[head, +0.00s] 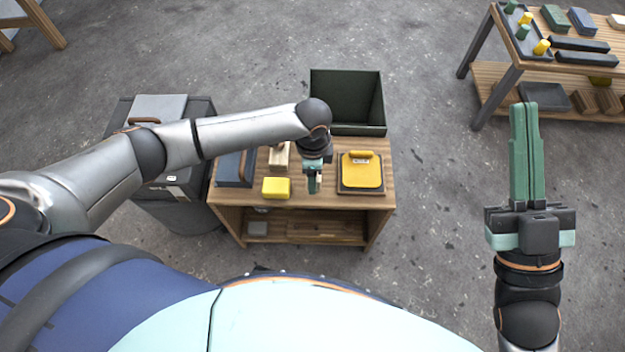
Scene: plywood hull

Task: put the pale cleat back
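A small pale wooden piece (279,156), which looks like the pale cleat, is on the wooden workbench (325,200), between a dark blue case and my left arm. Its upper part is partly covered by that arm. My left gripper (314,187) points down over the middle of the bench, right of the pale piece and apart from it. Its fingers are small and partly hidden, and I cannot tell whether they are open or hold anything. My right gripper (524,108) is off to the right above the floor.
A yellow block (276,188) lies near the bench's front edge. A yellow pad with a handle (361,172) sits on a dark base at right. A dark open bin (346,100) stands behind the bench. A grey cabinet (180,210) stands left. Another loaded table (490,85) is far right.

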